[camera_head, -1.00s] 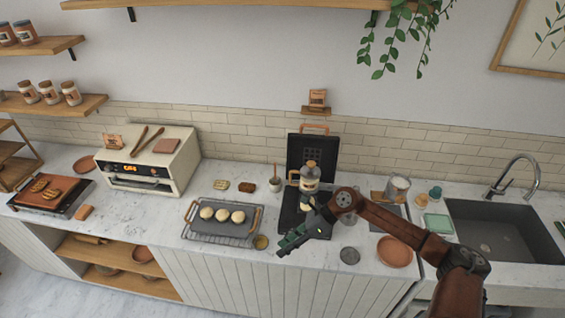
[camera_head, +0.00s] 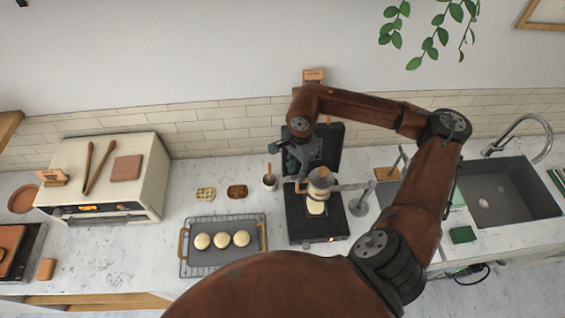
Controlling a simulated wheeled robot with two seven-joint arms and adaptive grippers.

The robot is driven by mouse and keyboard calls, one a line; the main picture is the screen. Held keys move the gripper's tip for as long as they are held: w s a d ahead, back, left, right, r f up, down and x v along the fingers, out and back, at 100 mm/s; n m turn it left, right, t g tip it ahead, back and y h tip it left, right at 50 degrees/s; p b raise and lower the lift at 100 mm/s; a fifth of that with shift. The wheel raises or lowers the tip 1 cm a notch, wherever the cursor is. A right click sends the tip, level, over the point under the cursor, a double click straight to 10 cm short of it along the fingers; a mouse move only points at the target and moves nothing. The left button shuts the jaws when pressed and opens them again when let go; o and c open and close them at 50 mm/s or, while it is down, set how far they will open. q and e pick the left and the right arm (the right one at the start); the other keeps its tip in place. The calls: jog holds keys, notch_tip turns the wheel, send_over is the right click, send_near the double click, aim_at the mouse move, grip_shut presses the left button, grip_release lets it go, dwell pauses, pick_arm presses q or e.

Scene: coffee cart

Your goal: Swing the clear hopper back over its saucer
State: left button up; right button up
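The clear hopper (camera_head: 319,181) has a pale top and is over the lower plate of the open black press (camera_head: 296,222). A pale patch shows on the plate beneath it. A grey arm (camera_head: 347,187) reaches from the hopper toward the right. A small round grey dish (camera_head: 359,208), which looks like the saucer, sits on the counter right of the press, apart from the hopper. My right gripper (camera_head: 289,163) points down just left of the hopper, in front of the raised lid. I cannot tell whether it touches the hopper. Its finger opening is unclear. My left gripper is out of view.
A rack with several pale buns (camera_head: 249,257) lies left of the press. A cup with a stick (camera_head: 270,182) stands close behind it. A toaster oven (camera_head: 113,183) is at left, a sink (camera_head: 503,195) at right. My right arm hides much of the right counter.

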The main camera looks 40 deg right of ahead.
aim_at(298, 184)
jog(key=f+b, duration=0.1)
jog(key=f, duration=0.3)
jog(key=f+b, duration=0.1)
jog(key=f, duration=0.1)
jog(key=shift+s+d+f+b, duration=0.1)
jog(key=shift+s+d+b, duration=0.05)
jog(key=shift+s+b, duration=0.2)
jog(key=shift+f, duration=0.6)
jog(key=shift+s, duration=0.15)
jog(key=shift+w, duration=0.25)
jog(key=shift+c, duration=0.9)
jog(key=shift+s+r, duration=0.1)
grip_shut()
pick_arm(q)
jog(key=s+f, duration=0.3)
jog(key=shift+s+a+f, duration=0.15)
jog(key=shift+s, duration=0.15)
